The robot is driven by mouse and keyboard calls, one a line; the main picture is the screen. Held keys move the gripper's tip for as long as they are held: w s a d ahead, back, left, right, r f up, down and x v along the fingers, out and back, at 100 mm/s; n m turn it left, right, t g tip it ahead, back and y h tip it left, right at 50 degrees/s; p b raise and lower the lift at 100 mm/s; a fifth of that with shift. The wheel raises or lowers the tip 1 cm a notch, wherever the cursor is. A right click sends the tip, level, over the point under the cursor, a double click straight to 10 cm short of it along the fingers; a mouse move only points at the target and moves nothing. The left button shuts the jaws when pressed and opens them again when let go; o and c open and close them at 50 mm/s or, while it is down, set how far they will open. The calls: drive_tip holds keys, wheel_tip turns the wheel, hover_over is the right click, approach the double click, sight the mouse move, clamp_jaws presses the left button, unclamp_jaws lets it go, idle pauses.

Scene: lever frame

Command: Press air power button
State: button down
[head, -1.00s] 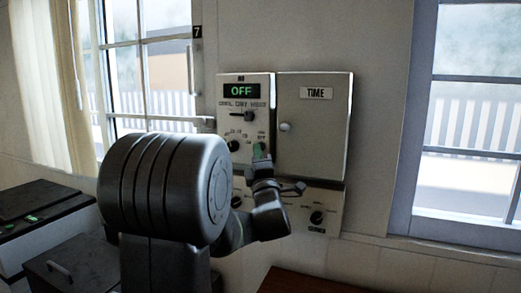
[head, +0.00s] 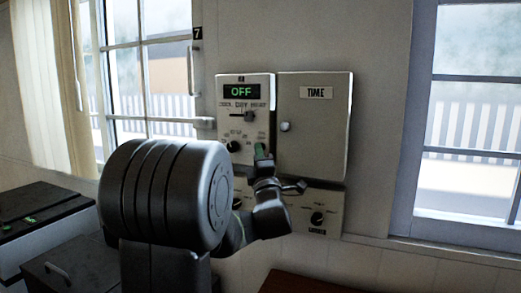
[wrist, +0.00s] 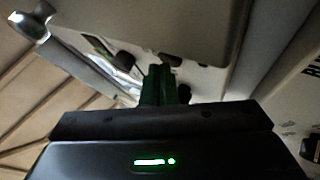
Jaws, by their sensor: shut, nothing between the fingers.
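The control panel (head: 226,112) hangs on the wall with a lit green display (head: 242,92) reading OFF. Below the display are a slide switch (head: 248,115) and a round dark knob (head: 233,146). My gripper (head: 260,151) is shut and empty, its green fingertips in front of the panel's lower right part. In the wrist view the green fingers (wrist: 164,86) point at the panel face, where dark knobs show beyond them. I cannot make out an air power button; the fingers and arm hide part of the panel. I cannot tell whether the fingertips touch it.
A closed grey door marked TIME (head: 315,130), with a round knob (head: 285,127), adjoins the panel on the right. A lower panel (head: 325,205) has another dark knob (head: 317,218). Windows flank both sides. Dark-topped boxes (head: 45,207) stand at the lower left.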

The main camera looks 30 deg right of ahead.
drive_tip(key=shift+w+d, duration=0.15)
drive_tip(key=shift+b, duration=0.4)
drive_tip(key=shift+s+a+b, duration=0.55)
drive_tip(key=shift+a+b, duration=0.1)
drive_tip(key=shift+b, duration=0.1)
drive_tip(key=s+a+b, duration=0.3)
drive_tip(key=shift+s+a+b, duration=0.15)
drive_tip(key=shift+a+b, duration=0.25)
drive_tip(key=c, duration=2.1)
unclamp_jaws()
